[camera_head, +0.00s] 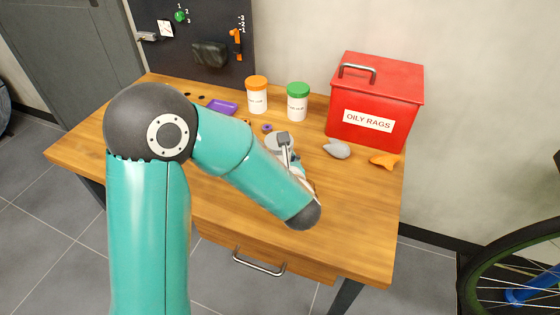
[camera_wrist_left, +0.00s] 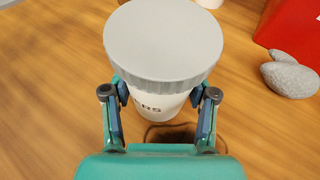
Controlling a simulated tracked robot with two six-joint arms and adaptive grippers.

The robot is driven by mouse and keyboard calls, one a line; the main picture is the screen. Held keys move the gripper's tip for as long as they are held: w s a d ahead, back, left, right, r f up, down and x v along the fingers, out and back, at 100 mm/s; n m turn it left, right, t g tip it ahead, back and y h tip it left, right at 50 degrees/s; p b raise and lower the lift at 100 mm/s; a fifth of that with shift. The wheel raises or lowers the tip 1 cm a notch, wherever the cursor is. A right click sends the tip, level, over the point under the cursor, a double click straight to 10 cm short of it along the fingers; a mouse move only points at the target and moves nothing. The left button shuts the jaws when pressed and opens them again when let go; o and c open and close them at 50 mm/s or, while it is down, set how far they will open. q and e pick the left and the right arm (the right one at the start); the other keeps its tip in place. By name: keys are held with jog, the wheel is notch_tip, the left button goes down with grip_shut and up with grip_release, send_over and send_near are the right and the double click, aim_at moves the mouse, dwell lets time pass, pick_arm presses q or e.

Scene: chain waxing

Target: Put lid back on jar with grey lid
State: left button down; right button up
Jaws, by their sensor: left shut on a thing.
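A white jar (camera_wrist_left: 152,104) with dark lettering stands under a round grey lid (camera_wrist_left: 162,40) in the left wrist view. The lid sits over the jar's mouth and looks level; whether it is fully seated I cannot tell. My left gripper (camera_wrist_left: 158,90) is shut on the jar, with a finger on each side just below the lid's rim. The far side of the jar is hidden by the lid. In the head view the grey lid (camera_head: 278,142) shows beyond my left wrist, and my arm hides most of the jar. My right gripper is in neither view.
An orange-lidded jar (camera_head: 257,101) and a green-lidded jar (camera_head: 298,106) stand behind. A red oily rags box (camera_head: 376,95) stands at the back right. A grey lump (camera_head: 337,149) and an orange item (camera_head: 385,160) lie right. The wooden table's (camera_head: 345,225) front right is clear.

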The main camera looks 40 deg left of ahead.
pick_arm(q)
jog(key=shift+f, duration=0.1)
jog(key=shift+c, duration=1.6)
grip_release()
jog(key=shift+s+d+r, duration=0.1)
jog(key=shift+d+r, duration=0.1)
jog(key=p+v, duration=0.1)
jog(key=v, duration=1)
jog(key=shift+s+d+r, duration=0.15)
jog(key=shift+s, duration=0.1)
